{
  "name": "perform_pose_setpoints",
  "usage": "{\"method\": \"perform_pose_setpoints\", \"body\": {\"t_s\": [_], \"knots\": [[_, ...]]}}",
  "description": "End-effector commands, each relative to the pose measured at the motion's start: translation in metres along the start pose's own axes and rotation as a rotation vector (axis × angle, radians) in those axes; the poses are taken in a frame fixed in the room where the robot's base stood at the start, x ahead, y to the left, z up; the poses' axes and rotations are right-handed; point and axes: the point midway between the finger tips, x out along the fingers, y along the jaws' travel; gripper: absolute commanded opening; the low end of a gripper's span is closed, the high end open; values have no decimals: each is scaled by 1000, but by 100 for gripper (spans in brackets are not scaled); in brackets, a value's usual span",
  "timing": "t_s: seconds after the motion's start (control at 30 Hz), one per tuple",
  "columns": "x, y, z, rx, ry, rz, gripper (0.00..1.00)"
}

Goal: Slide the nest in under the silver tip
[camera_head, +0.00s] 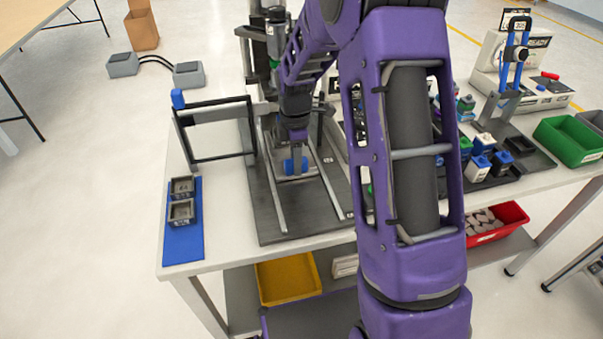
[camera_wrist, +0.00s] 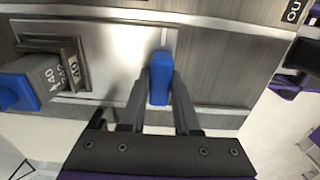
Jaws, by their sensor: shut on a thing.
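The nest is a bright silver plate (camera_wrist: 130,45) with a dark raised frame (camera_wrist: 80,65) on it. A grey block with a blue end (camera_wrist: 20,88) and printed numbers appears to stand in the frame. My gripper (camera_wrist: 160,82) is shut on the plate's upright blue handle (camera_wrist: 160,68), one finger on each side. In the head view, the blue handle (camera_head: 295,166) shows below my gripper (camera_head: 296,158), between two metal rails (camera_head: 274,195). My arm covers much of the machine behind. I cannot make out the silver tip in either view.
A dark base plate (camera_head: 305,225) carries the rails. A black frame with a blue knob (camera_head: 215,157) stands to the left. A blue mat (camera_head: 183,240) holds two grey holders. Several capped blocks (camera_head: 480,165) and a green bin (camera_head: 568,141) stand on the right.

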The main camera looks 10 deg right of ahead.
Motion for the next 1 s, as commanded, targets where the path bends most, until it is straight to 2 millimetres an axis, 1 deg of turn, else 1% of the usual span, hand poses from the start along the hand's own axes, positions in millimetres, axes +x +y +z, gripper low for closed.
{"method": "perform_pose_setpoints", "body": {"t_s": [0.03,0.1,0.3,0.73,0.77,0.9,0.93,1.0], "knots": [[-2,10,0,1,1,3,0],[-2,19,0,1,0,4,0],[-1,35,0,0,0,3,0],[-2,41,0,0,0,12,0],[-2,41,0,0,0,12,32],[-2,40,0,0,0,10,57],[-2,40,0,0,0,9,60],[-2,39,0,0,0,7,60]]}}
